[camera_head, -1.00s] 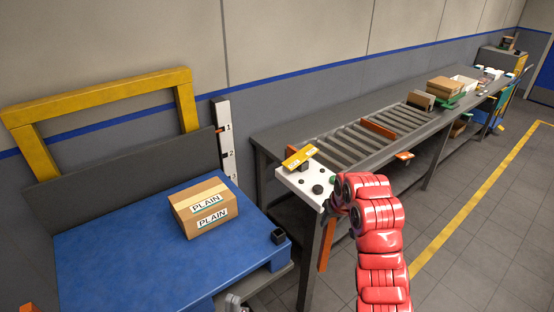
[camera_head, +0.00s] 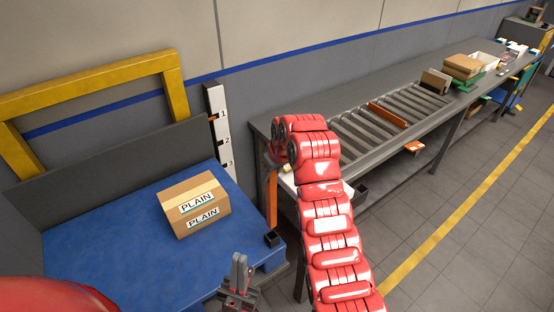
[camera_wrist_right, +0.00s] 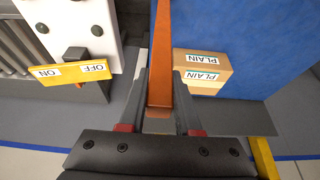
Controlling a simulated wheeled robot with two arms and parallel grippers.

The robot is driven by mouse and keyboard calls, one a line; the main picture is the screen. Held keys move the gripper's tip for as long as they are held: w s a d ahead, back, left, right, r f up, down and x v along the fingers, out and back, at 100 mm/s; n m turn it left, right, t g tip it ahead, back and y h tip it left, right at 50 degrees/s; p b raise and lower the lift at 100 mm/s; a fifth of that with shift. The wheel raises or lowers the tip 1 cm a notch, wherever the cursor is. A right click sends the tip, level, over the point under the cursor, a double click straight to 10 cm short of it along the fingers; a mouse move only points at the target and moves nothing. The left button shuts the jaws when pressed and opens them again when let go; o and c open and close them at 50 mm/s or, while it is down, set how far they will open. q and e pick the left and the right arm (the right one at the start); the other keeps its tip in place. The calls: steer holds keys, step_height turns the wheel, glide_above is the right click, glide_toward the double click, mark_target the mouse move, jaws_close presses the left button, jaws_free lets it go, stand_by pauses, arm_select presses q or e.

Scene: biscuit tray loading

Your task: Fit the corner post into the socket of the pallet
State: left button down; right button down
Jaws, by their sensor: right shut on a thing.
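The orange corner post (camera_head: 271,197) hangs upright from my right gripper, whose jaws are hidden behind my red right arm in the head view. In the right wrist view my right gripper (camera_wrist_right: 160,108) is shut on the post (camera_wrist_right: 161,50). The blue pallet (camera_head: 105,218) is at the left, with a black square socket (camera_head: 273,239) at its near right corner. The post's lower end appears just above the socket in the picture; the true gap cannot be told. My left gripper (camera_head: 239,264) is low in front of the pallet, its fingers close together, no object visible in them.
A cardboard box (camera_head: 196,205) marked PLAIN sits on the pallet. A white post with numbers (camera_head: 219,140) stands behind it. The roller conveyor (camera_head: 385,125) is at the right. A white panel (camera_wrist_right: 70,18) with a yellow ON/OFF bar (camera_wrist_right: 68,73) is beside the post in the wrist view.

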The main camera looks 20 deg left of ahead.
mark_target(273, 196)
steer(key=shift+s+f+b, duration=0.25)
steer(key=shift+f+b, duration=0.2)
steer(key=shift+b, duration=0.45)
steer(key=shift+w+d+f+b, duration=0.1)
steer(key=shift+f+b, duration=0.35)
steer(key=shift+f, duration=0.45)
steer(key=shift+f+b, duration=1.75)
steer(key=shift+f, duration=1.45)
steer(key=shift+f+b, duration=0.4)
steer(key=shift+f, duration=0.35)
steer(key=c, duration=0.5)
jaws_free()
steer(key=shift+c, duration=0.5)
steer(key=shift+r, duration=0.15)
